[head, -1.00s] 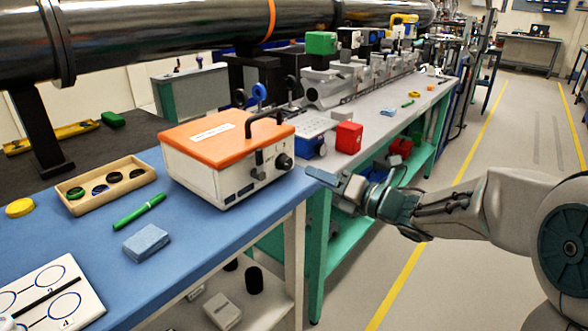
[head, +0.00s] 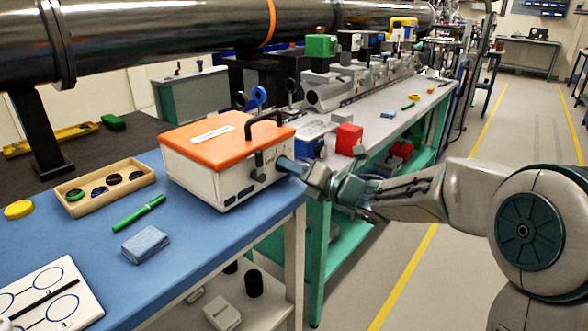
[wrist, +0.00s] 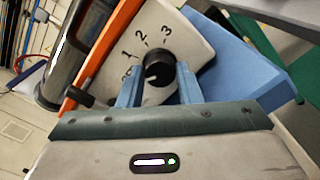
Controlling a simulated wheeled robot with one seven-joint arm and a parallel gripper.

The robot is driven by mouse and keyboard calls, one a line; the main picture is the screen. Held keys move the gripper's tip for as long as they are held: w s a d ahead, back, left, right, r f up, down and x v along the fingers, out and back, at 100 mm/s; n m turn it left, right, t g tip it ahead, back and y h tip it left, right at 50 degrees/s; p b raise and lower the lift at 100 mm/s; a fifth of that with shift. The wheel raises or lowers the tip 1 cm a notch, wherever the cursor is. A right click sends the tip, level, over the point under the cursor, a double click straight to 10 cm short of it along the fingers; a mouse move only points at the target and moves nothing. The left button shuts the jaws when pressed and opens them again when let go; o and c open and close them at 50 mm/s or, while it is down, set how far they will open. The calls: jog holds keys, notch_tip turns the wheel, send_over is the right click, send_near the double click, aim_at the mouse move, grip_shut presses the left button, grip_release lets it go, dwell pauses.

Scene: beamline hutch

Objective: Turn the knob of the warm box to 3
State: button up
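The warm box (head: 222,167) is white with an orange lid and a black handle, and stands on the blue bench top. In the wrist view its front panel (wrist: 187,35) carries a round black knob (wrist: 157,68) with a white pointer mark. The scale reads 1, 2 and 3, with a partly hidden mark below the 1. The pointer is toward the lower left, near that hidden mark and away from the 3. My gripper (wrist: 160,82) has its two blue fingers on either side of the knob; I see no clear grip. In the head view my gripper (head: 297,168) hides the knob.
A black latch (head: 258,165) is on the box front, left of my gripper. A blue block (head: 145,244), a green pen (head: 139,213) and a wooden tray (head: 70,207) lie left of the box. A red block (head: 349,139) stands behind my gripper. The aisle at right is clear.

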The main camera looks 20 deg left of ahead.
jog(key=shift+m, duration=0.3)
jog(key=m, duration=0.5)
jog(key=shift+m+p, duration=0.3)
jog(key=shift+p, duration=0.1)
jog(key=m+p, duration=0.1)
jog(key=m, duration=0.2)
jog(key=shift+m, duration=0.3)
jog(key=m+p, duration=0.2)
jog(key=m, duration=0.1)
jog(key=shift+r+m, duration=0.1)
jog(key=shift+m, duration=0.2)
jog(key=m+p, duration=0.4)
jog(key=m, duration=0.1)
jog(key=shift+m+p, duration=1.85)
jog(key=shift+m, duration=0.85)
jog(key=o, duration=1)
jog(key=shift+c, duration=0.2)
jog(key=shift+d, duration=0.1)
